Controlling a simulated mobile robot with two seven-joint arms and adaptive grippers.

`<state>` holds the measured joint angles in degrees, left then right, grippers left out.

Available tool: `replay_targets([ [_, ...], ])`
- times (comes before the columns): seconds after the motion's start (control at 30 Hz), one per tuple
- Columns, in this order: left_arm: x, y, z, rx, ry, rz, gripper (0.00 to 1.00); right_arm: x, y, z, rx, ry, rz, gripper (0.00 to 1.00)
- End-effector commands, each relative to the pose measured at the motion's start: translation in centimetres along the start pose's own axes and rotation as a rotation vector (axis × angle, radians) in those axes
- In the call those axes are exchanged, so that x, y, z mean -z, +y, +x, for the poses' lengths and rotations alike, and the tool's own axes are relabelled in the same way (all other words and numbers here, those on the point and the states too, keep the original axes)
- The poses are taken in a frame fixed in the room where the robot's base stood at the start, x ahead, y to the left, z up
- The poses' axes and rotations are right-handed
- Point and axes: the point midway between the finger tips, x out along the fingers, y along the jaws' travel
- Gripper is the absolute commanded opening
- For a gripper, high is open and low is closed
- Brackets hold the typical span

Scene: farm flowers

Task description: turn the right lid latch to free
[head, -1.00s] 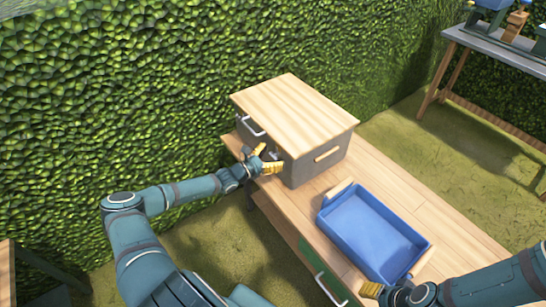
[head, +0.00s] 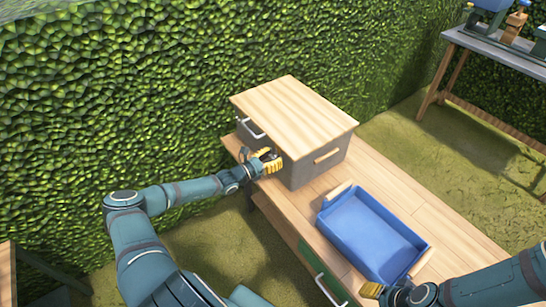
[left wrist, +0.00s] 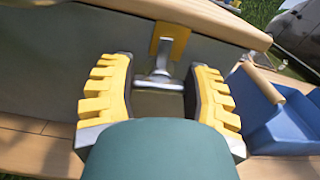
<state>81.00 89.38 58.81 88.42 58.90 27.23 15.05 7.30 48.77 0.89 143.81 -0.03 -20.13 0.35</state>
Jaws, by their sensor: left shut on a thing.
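A grey box with a pale wooden lid (head: 295,112) stands on the wooden bench. The right lid latch (left wrist: 160,76) shows in the left wrist view as a silver crossbar on a stem, below a yellow plate (left wrist: 171,42) at the lid's edge. My left gripper (head: 266,163) is at the box's front face, shut on the latch. In the left wrist view its yellow fingers (left wrist: 159,100) are on either side of the crossbar. My right gripper (head: 371,290) is by the near handle of the blue tray; its jaws are mostly hidden.
The blue tray (head: 372,232) with wooden handles sits on the bench (head: 440,215), right of the box. A silver handle (head: 250,128) is on the box's front, left of my left gripper. A hedge rises behind. Another table (head: 500,45) stands at the far right.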

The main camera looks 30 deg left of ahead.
Motion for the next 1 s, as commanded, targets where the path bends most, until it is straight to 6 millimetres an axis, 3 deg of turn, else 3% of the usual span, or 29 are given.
replay_targets([
  [0.4,-0.1,0.1,0.0,0.0,0.002,-0.357,0.16,0.8,-0.7,-1.8,-0.002,0.016,0.005,0.47],
  [1.0,0.2,0.4,0.0,-0.001,0.002,-0.927,0.16,0.8,-0.6,-1.7,-0.002,0.018,0.005,0.47],
])
